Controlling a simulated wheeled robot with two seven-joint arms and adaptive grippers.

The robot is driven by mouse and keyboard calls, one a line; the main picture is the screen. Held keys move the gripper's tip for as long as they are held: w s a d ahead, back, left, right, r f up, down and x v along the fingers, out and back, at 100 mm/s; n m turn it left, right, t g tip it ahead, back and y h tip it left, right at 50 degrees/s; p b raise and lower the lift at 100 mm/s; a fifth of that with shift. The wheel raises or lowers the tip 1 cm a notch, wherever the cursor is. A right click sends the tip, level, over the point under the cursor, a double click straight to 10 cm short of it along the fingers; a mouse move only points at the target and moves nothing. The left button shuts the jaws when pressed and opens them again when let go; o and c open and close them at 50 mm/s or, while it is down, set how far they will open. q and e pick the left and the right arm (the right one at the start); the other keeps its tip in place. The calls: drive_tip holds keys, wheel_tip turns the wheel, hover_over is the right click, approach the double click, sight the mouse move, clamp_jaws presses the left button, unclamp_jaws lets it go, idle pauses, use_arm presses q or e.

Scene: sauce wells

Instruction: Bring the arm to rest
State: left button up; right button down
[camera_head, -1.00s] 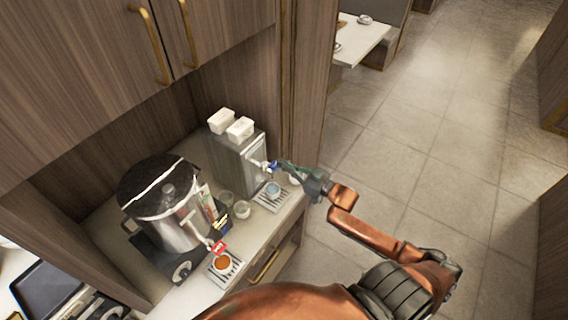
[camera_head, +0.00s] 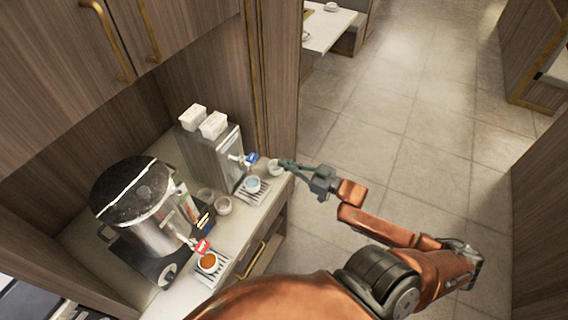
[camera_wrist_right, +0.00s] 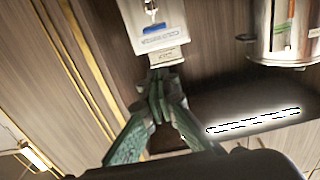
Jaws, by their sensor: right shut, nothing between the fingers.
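My right gripper (camera_head: 283,163) is shut and empty. It hangs just right of the blue-handled tap (camera_head: 250,158), apart from it, over the counter's right end near a small white cup (camera_head: 275,168). In the right wrist view the green fingers (camera_wrist_right: 160,80) come together at their tips. The right arm reaches in from the lower right over the floor. My left gripper is not in view.
A steel urn (camera_head: 150,225) with a red-handled tap (camera_head: 202,246) stands on the counter. A cup of orange liquid (camera_head: 208,261) and a cup of pale blue liquid (camera_head: 252,184) sit on drip trays. Small cups (camera_head: 223,205) stand between. The floor (camera_head: 410,120) at right is open.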

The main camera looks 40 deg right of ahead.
idle(0.3)
